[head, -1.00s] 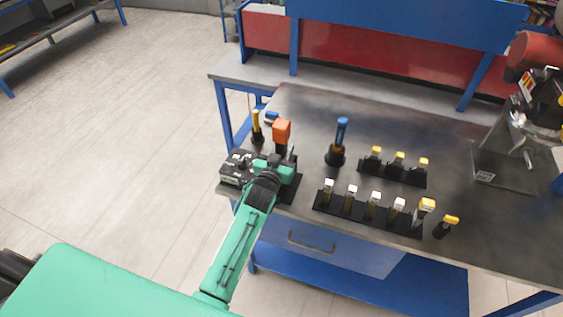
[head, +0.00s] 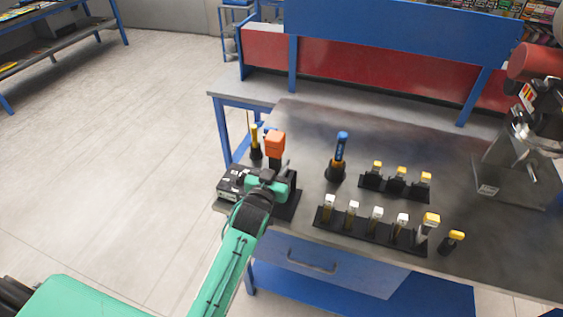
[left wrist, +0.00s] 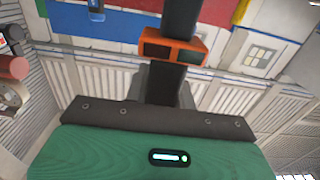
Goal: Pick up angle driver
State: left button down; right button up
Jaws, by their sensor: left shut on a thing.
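The angle driver (head: 275,141) is an upright tool with an orange block on top and a dark body below, at the left end of the bench. My left gripper (head: 273,178) is closed around its lower dark part, just above a black holder (head: 287,205). In the left wrist view, the orange and black tool (left wrist: 173,48) stands out from between the dark fingers (left wrist: 166,84). The grip point itself is partly hidden by the gripper in the head view. I cannot tell whether the tool is clear of its holder. My right gripper is not in view.
A black and grey box (head: 232,183) sits left of the gripper, and a yellow-handled tool (head: 255,142) behind it. A blue-topped tool (head: 340,152) stands to the right. Black racks (head: 352,226) hold several bits. A bench machine (head: 530,125) stands at the right.

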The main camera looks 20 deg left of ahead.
pick_arm(q)
jog(key=s+b, duration=0.4)
jog(key=s, duration=1)
jog(key=shift+a+r, duration=0.2)
jog(key=shift+a, duration=0.05)
jog(key=shift+s, duration=0.1)
